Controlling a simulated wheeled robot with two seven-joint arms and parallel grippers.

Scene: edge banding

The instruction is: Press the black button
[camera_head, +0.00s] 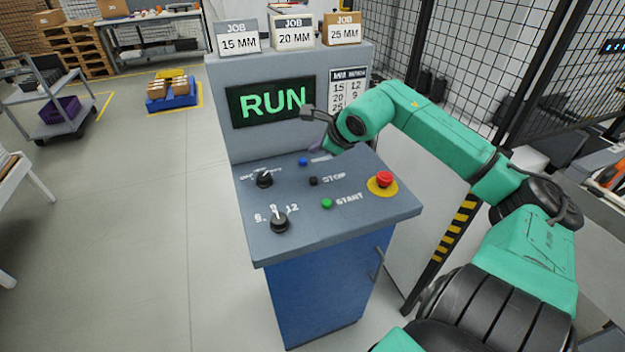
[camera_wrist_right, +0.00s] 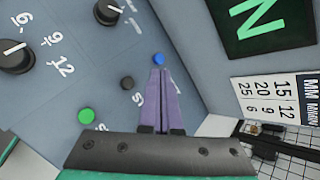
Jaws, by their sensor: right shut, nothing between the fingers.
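The black button (camera_head: 313,181) sits on the sloped console panel (camera_head: 340,225), beside the STOP label. It also shows in the right wrist view (camera_wrist_right: 127,83), to the left of my right gripper's fingers. My right gripper (camera_head: 318,147) is above the upper part of the panel, near the blue button (camera_head: 303,162). In the right wrist view the purple fingers (camera_wrist_right: 158,72) are shut together with nothing between them, and their tips point toward the blue button (camera_wrist_right: 158,59). The fingers appear apart from the black button. My left gripper does not show.
A green button (camera_head: 327,203) by START, a red emergency knob (camera_head: 384,179) on a yellow base and two black dials (camera_head: 280,221) share the panel. The screen (camera_head: 270,101) reads RUN. Job boxes (camera_head: 295,31) stand on top. A mesh fence (camera_head: 470,60) is at right.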

